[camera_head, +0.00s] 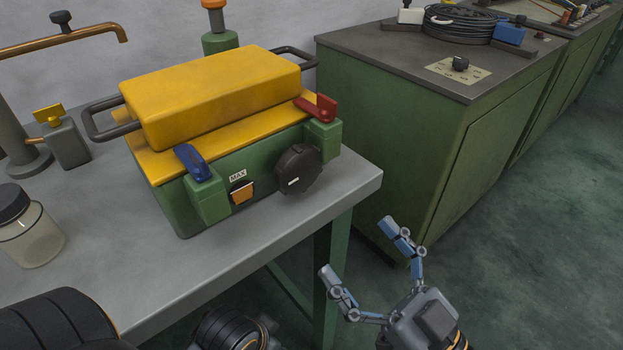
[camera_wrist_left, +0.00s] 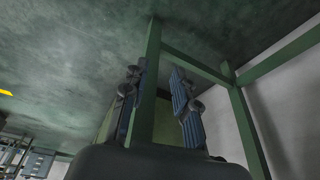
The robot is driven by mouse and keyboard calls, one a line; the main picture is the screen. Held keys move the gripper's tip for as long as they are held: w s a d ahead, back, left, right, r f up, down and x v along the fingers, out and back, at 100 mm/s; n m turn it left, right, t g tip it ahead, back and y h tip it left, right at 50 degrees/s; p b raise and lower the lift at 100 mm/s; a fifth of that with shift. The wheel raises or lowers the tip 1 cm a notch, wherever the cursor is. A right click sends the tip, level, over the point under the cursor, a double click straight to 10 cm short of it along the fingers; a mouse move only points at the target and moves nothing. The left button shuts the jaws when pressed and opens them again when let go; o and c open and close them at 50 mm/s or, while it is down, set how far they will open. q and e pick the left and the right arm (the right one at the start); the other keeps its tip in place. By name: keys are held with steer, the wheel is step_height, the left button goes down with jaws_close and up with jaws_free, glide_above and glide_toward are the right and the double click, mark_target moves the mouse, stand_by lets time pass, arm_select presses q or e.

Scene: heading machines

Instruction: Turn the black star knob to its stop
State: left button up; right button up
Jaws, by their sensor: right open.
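The black star knob (camera_head: 298,169) is on the front of a green box (camera_head: 240,165) with a yellow lid (camera_head: 212,95), at the right of that face. A white mark shows on the knob's lower left. A "MAX" label (camera_head: 237,175) sits to its left. My right gripper (camera_head: 356,247) is open and empty, below and to the right of the knob, apart from it and beyond the bench's front edge. In the left wrist view my left gripper (camera_wrist_left: 158,105) has its fingers apart with nothing between them, facing green table legs. The knob is not in that view.
The box stands on a grey bench (camera_head: 180,268). A blue latch (camera_head: 193,163), a red latch (camera_head: 318,107) and an orange switch (camera_head: 242,193) are close to the knob. A jar (camera_head: 28,230) stands at the left. A green cabinet (camera_head: 440,150) stands at the right.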

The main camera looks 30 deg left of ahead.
steer(key=p, duration=0.2)
glide_toward(304, 183)
steer(key=x, duration=0.3)
steer(key=p+x, duration=0.2)
steer(key=x, duration=0.3)
steer(key=shift+w+d+r, duration=0.1)
steer(key=shift+w+d, duration=0.05)
arm_select(q)
step_height(304, 183, down, 16)
steer(key=shift+d+f+g+p, duration=0.15)
steer(key=shift+f+g+p, duration=0.05)
steer(key=shift+g+p, duration=0.2)
arm_select(e)
steer(key=shift+w+a, duration=0.1)
steer(key=shift+a, duration=0.3)
steer(key=shift+c, duration=0.2)
